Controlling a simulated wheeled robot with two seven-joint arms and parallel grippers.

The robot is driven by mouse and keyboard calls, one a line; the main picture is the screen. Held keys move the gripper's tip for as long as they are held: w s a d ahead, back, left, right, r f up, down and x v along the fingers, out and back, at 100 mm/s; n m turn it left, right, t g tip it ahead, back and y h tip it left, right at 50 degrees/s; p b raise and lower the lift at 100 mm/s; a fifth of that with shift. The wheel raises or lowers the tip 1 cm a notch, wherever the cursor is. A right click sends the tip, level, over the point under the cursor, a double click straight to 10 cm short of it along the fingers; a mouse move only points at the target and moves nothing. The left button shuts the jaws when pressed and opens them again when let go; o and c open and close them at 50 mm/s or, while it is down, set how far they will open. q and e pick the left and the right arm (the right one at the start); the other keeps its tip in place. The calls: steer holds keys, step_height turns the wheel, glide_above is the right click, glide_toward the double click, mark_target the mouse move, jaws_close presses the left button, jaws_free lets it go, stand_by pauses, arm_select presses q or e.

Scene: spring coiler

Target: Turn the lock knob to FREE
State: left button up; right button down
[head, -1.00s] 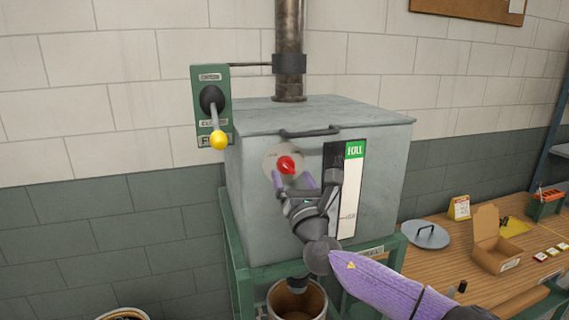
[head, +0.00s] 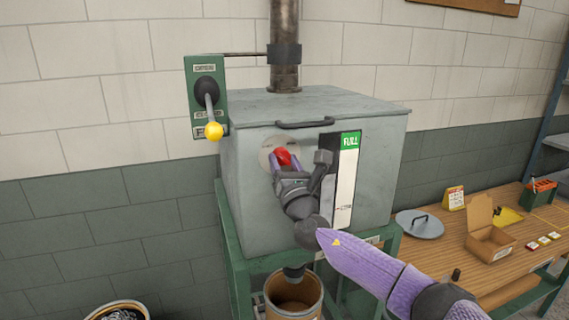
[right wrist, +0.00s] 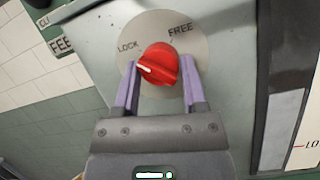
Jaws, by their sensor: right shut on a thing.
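The red lock knob (head: 283,157) sits on a round pale plate on the front of the grey metal box (head: 260,215). In the right wrist view the knob (right wrist: 158,65) is between the two purple fingers of my right gripper (right wrist: 158,82), which is shut on it. The plate (right wrist: 188,22) reads LOCK at the left and FREE at the upper right. The knob's white pointer mark (right wrist: 145,69) points left, just below the LOCK word. My right gripper also shows in the head view (head: 285,168). My left gripper is not in view.
A green lever panel (head: 207,75) with a yellow-tipped lever stands left of the box. A bucket (head: 294,290) is under the box's outlet. At right, a wooden bench (head: 450,240) holds a round lid and an open carton.

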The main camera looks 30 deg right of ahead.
steer(key=shift+m+h, duration=0.4)
steer(key=shift+m, duration=0.1)
steer(key=m+h, duration=0.1)
steer(key=m, duration=0.1)
steer(key=m+g+h+b, duration=0.1)
steer(key=m, duration=0.2)
steer(key=shift+a+m+g, duration=0.2)
steer(key=shift+m+g, duration=0.1)
steer(key=m+g+h, duration=0.1)
steer(key=m, duration=0.2)
steer(key=m+g+h, duration=0.1)
steer(key=m, duration=0.2)
steer(key=shift+w+a+r, duration=0.1)
steer(key=m+g, duration=0.1)
steer(key=m, duration=0.1)
steer(key=m+g+p, duration=0.1)
steer(key=m, duration=0.2)
steer(key=shift+a+r+h, duration=0.1)
steer(key=shift+r+h, duration=0.05)
steer(key=shift+h, duration=0.15)
steer(key=shift+r+m+g+p, duration=0.1)
steer(key=shift+m+g+p, duration=0.8)
steer(key=shift+m, duration=1.4)
steer(key=shift+c, duration=0.7)
jaws_free()
